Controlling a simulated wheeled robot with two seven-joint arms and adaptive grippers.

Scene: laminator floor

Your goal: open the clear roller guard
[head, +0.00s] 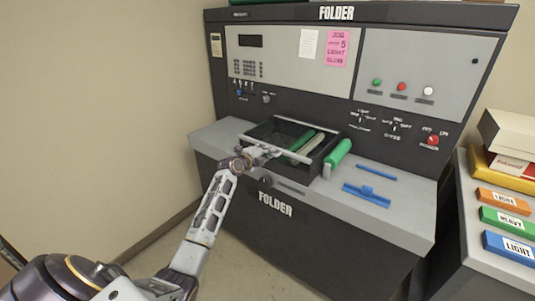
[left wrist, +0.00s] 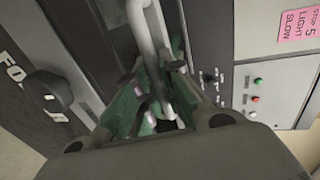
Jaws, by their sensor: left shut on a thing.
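The roller guard's pale bar (head: 292,156) runs along the front of the black roller well on the folder machine. The clear panel itself is hard to make out, so its angle cannot be told. Green and grey rollers (head: 303,141) lie in the well behind the bar. My left gripper (head: 262,152) reaches in from the left and is shut on the bar near its left part. In the left wrist view the pale bar (left wrist: 150,45) runs down between the fingers (left wrist: 165,105), with green rollers behind. My right gripper is not in view.
A green roller (head: 338,156) stands at the well's right, with blue parts (head: 366,194) on the grey deck (head: 400,215). A dark knob (head: 265,182) is just below my gripper. A side table at right holds labelled blocks (head: 508,222). A wall is close on the left.

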